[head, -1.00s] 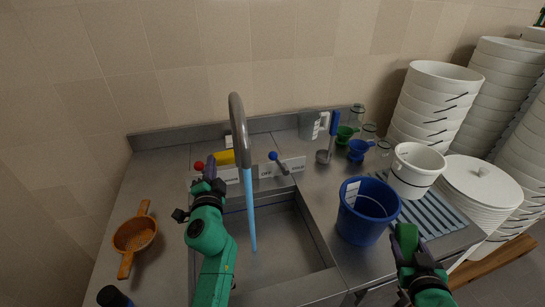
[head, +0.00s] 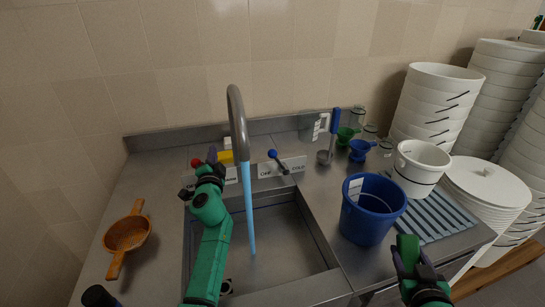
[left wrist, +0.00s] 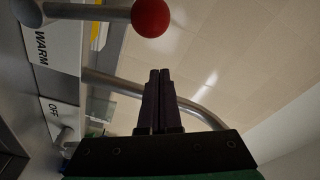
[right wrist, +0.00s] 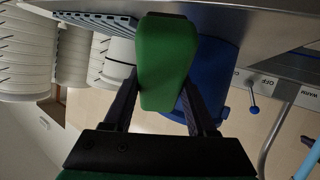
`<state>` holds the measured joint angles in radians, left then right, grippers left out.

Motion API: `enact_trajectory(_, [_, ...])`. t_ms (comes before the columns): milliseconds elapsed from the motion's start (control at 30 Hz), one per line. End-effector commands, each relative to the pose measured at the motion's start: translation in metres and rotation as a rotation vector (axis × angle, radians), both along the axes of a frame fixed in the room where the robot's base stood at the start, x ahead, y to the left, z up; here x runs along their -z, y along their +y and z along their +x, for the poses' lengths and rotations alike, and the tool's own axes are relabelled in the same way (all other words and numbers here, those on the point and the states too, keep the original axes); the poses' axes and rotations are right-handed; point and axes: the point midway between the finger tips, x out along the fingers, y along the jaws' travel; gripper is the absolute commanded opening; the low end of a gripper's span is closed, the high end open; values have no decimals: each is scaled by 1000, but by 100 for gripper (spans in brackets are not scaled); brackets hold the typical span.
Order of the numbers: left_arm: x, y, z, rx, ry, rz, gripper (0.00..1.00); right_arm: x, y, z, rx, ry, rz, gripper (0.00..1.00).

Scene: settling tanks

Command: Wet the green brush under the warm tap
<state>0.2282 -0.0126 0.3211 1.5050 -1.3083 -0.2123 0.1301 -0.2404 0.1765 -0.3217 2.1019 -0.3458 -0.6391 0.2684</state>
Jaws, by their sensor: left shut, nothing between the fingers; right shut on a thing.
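The green brush (head: 408,248) is in my right gripper (head: 412,262), held over the front right, right of the blue bucket. The right wrist view shows its green block (right wrist: 166,62) between the fingers. My left gripper (head: 212,154) is shut and empty, just right of the red-knobbed warm lever (head: 196,163). In the left wrist view the red knob (left wrist: 151,17) stands apart from the fingertips (left wrist: 160,75), near the WARM label (left wrist: 42,48). A grey curved spout (head: 237,115) pours a blue stream (head: 249,210) into the sink (head: 285,245). The brush is away from the stream.
A blue-knobbed lever (head: 279,162) stands by the COLD label. The blue bucket (head: 367,222) stands right of the sink, between stream and brush. White tubs (head: 435,95) and a lidded stack (head: 487,185) fill the right.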

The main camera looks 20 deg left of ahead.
Motion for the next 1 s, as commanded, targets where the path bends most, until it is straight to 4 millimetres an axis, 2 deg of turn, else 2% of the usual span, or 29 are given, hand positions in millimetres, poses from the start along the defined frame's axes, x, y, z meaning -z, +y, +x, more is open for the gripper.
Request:
enact_trajectory(33, [10, 6, -10, -2, 8, 1, 0, 1, 0, 0, 0, -1, 0, 13])
enact_trajectory(200, [19, 18, -25, -2, 6, 1, 0, 3, 0, 0, 0, -1, 0, 13])
enact_trajectory(567, [20, 21, -29, -1, 3, 0, 0, 3, 0, 0, 0, -1, 0, 13])
enact_trajectory(800, [26, 40, -44, -1, 5, 1, 0, 8, 0, 0, 0, -1, 0, 13])
enact_trajectory(1000, [25, 42, -45, -1, 4, 0, 0, 7, 0, 0, 0, -1, 0, 13])
